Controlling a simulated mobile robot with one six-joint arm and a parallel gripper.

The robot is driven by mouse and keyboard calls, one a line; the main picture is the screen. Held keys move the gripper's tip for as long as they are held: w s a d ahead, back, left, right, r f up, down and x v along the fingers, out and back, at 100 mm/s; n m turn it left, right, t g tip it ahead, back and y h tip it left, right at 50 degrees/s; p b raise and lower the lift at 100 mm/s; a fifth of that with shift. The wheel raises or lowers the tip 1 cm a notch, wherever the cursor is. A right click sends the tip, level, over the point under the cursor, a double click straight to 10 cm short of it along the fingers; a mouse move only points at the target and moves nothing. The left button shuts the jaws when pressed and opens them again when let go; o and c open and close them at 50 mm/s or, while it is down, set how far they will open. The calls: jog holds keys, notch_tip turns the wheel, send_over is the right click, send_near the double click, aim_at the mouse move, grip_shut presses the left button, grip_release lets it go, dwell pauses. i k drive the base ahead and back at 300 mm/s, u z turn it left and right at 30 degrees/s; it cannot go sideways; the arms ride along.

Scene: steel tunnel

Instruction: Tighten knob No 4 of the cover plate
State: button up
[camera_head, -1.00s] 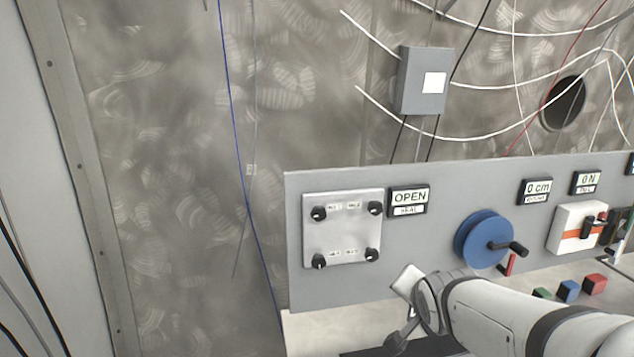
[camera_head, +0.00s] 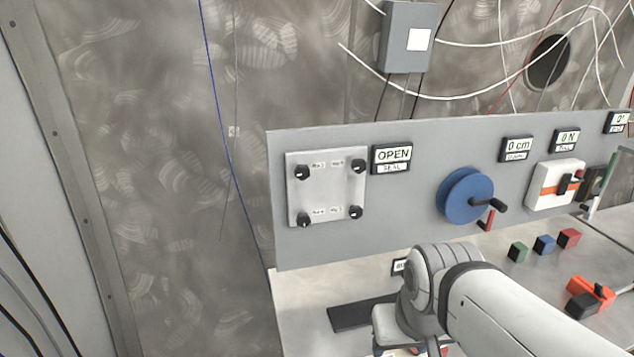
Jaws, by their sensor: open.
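The cover plate (camera_head: 327,187) is a light grey square on the left end of the grey panel, with a black knob at each corner. Its small labels are hard to read; the lower left one seems to read No 4, beside the lower left knob (camera_head: 304,219). The display (camera_head: 392,158) next to the plate reads OPEN, over SEAL. My arm (camera_head: 455,290) reaches in from the lower right, below the panel, and its wrist bends down at the bottom edge. My gripper's fingers do not show. Nothing touches the plate or its knobs.
A blue hand wheel (camera_head: 462,196) with a black handle juts from the panel, right of the plate. Green (camera_head: 518,252), blue (camera_head: 544,244) and red (camera_head: 569,238) blocks and an orange-black object (camera_head: 588,296) lie on the bench. The space before the plate is clear.

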aim_at(303, 219)
jog(key=u, duration=1.25)
jog(key=k, duration=1.05)
jog(key=z, duration=1.3)
jog(key=i, duration=1)
